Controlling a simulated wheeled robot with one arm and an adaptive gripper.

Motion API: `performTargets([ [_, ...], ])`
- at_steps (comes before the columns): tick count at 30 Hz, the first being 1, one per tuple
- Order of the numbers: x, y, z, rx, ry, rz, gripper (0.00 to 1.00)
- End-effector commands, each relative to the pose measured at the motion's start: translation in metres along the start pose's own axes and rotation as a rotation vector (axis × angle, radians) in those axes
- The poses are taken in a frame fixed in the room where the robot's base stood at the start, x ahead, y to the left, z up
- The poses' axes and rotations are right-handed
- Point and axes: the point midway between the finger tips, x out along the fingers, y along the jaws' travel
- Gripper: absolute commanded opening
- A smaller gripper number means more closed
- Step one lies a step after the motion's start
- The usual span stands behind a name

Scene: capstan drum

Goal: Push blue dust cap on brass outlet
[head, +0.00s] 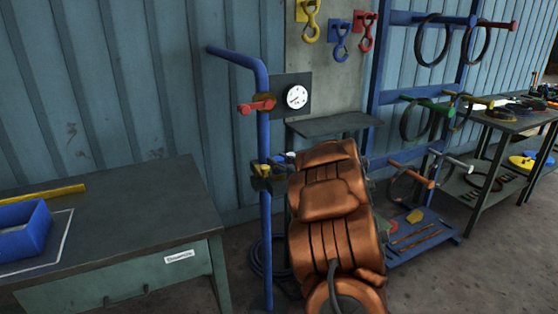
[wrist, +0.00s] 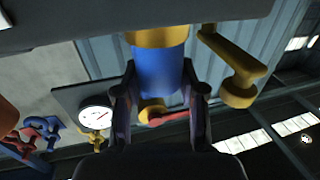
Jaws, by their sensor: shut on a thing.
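The blue dust cap (wrist: 158,70) is between the two dark fingers of my gripper (wrist: 159,80) in the wrist view. The fingers are shut on its sides. The brass outlet (wrist: 157,36) lies straight beyond the cap's far end, in line with it. The two meet in the picture; I cannot tell how far the cap is over the outlet. A yellow lever (wrist: 236,75) is close to the right of the outlet. In the head view my copper-coloured arm reaches the lower fitting (head: 263,170) on the blue standpipe (head: 265,225); the cap is hard to make out there.
A red-handled valve (head: 257,104) is higher on the standpipe. A round gauge (head: 297,97) on a dark panel is to its right, and hooks (head: 340,38) hang beyond. A workbench (head: 130,225) with a blue bin (head: 24,230) stands at left. A hose rack (head: 378,80) is at right.

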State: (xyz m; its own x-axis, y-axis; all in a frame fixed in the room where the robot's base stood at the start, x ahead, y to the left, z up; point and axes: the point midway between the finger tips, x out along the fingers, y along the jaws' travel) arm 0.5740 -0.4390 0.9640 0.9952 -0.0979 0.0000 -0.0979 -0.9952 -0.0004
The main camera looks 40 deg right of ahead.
Motion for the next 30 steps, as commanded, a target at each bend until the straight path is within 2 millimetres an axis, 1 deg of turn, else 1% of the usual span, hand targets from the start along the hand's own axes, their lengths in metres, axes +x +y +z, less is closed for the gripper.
performTargets([
  [1, 0.000, 0.000, 0.001, 0.000, 0.000, 0.000, 0.42],
  [9, 0.000, 0.000, 0.000, 0.000, 0.000, 0.000, 0.69],
  [17, 0.000, 0.000, 0.000, -0.001, -0.001, 0.000, 0.69],
  [20, -0.003, 0.001, 0.000, -0.001, -0.001, 0.001, 0.69],
  [23, -0.013, 0.001, 0.000, -0.001, -0.001, 0.002, 0.69],
  [26, -0.028, 0.002, 0.000, -0.002, -0.002, 0.005, 0.69],
  [30, -0.056, 0.002, 0.001, 0.000, -0.002, 0.006, 0.69],
])
